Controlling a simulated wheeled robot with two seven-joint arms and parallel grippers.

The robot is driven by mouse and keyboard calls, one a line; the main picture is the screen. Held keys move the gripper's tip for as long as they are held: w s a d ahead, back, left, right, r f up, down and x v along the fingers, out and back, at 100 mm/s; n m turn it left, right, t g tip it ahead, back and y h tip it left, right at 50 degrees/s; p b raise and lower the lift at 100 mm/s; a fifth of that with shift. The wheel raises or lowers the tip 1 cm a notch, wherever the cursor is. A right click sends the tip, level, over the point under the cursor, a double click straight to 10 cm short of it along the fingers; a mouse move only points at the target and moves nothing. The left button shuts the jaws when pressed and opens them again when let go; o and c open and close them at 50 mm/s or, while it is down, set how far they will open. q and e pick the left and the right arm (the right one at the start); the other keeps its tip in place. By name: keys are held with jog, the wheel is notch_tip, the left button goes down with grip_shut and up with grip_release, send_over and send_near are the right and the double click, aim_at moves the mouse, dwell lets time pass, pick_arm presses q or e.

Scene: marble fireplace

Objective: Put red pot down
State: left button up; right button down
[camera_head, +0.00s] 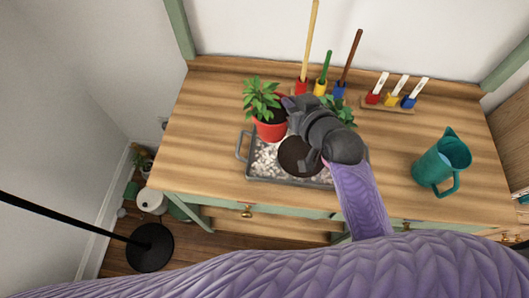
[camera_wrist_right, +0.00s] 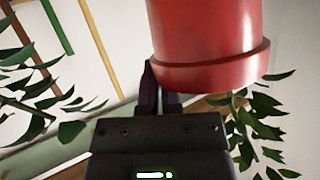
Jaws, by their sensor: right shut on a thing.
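The red pot (camera_head: 270,131) holds a leafy green plant (camera_head: 262,98). In the head view it is upright over the back left part of a grey tray (camera_head: 241,147) of white pebbles. I cannot tell whether its base touches the pebbles. My right gripper (camera_head: 288,103) is shut on the pot's rim from the right. In the right wrist view the red pot (camera_wrist_right: 207,35) appears upside down, its rim by the dark fingers (camera_wrist_right: 160,88). A second pot with dark soil (camera_head: 299,156) stands in the tray, partly under my right arm. My left gripper is not in view.
Another green plant (camera_head: 342,108) is partly hidden behind my right wrist. A teal jug (camera_head: 440,160) stands right. The wooden tabletop (camera_head: 200,130) is clear at left.

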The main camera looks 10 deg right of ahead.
notch_tip(320, 180, down, 10)
jog(key=b, duration=0.5)
jog(key=shift+a, duration=0.1)
jog(key=shift+w, duration=0.1)
jog(key=c, duration=0.8)
grip_release()
jog(key=shift+f, duration=0.1)
jog(key=shift+s+r+p, duration=0.35)
jog(key=p+v, duration=0.3)
jog(key=v, duration=0.8)
jog(key=shift+s, duration=0.15)
